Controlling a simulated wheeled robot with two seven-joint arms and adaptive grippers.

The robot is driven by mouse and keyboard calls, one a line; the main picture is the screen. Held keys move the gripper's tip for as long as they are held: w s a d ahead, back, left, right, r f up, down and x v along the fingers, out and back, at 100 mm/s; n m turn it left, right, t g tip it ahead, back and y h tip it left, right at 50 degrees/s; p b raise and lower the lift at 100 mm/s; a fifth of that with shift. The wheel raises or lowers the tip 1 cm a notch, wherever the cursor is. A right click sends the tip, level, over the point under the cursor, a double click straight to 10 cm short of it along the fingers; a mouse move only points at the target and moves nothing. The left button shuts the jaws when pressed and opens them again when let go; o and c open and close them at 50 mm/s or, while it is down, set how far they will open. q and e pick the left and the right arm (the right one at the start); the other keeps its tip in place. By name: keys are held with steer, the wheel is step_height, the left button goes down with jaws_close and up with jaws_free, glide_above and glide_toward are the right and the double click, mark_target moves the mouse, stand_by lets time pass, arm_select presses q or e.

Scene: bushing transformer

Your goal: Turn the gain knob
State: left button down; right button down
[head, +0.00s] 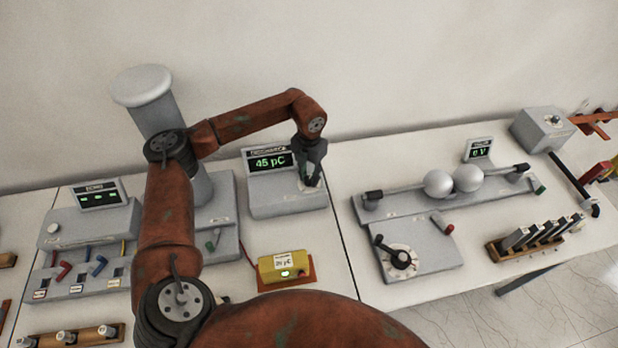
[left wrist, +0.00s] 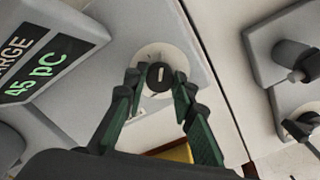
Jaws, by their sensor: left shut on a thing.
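The gain knob (left wrist: 159,78) is a small black knob with a white line, on a pale round dial (left wrist: 160,57) on the grey discharge meter (head: 285,199). The meter's display (head: 270,162) reads 45 pC in green. My left gripper (head: 312,180) reaches down onto the right side of the meter and hides most of the knob in the head view. In the left wrist view its two green fingers (left wrist: 157,79) stand on either side of the knob, shut on it. The white line runs nearly up and down in that view. My right gripper is not in view.
A grey unit with two metal spheres (head: 453,182) is to the right. A grey switch panel (head: 85,262) is at the left. A pale wall rises behind.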

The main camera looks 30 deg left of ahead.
mark_target(309, 178)
arm_select(q)
steer(key=m+b, duration=0.1)
steer(key=m, duration=0.3)
steer(key=shift+m, duration=0.3)
steer(key=m+b, duration=0.2)
steer(key=m, duration=0.2)
steer(key=shift+m, duration=0.4)
steer(key=c, duration=1.6)
jaws_free()
steer(key=shift+r, duration=0.2)
step_height(309, 178, up, 12)
steer(key=shift+f, duration=0.15)
